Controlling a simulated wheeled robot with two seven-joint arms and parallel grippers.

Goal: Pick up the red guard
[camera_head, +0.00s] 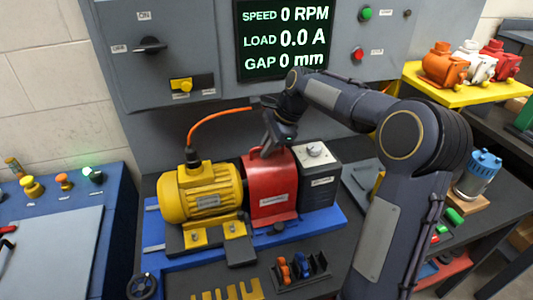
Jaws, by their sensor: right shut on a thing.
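The red guard (270,187) stands on the blue base plate (326,222), between the yellow motor (203,192) and a grey box-shaped unit (317,178). It has a handle at its top and a small label on its front. My right gripper (270,148) comes down from above and is shut on the top of the guard. The guard still looks seated between the two units. The fingertips are partly hidden, so their exact grip is hard to see. My left gripper is not in view.
A panel with a display (287,38) stands behind. A yellow stand (466,92) with several small motors is at the right. A small black rack (302,272) holds orange and blue pieces in front. A blue console (62,205) with buttons is at the left.

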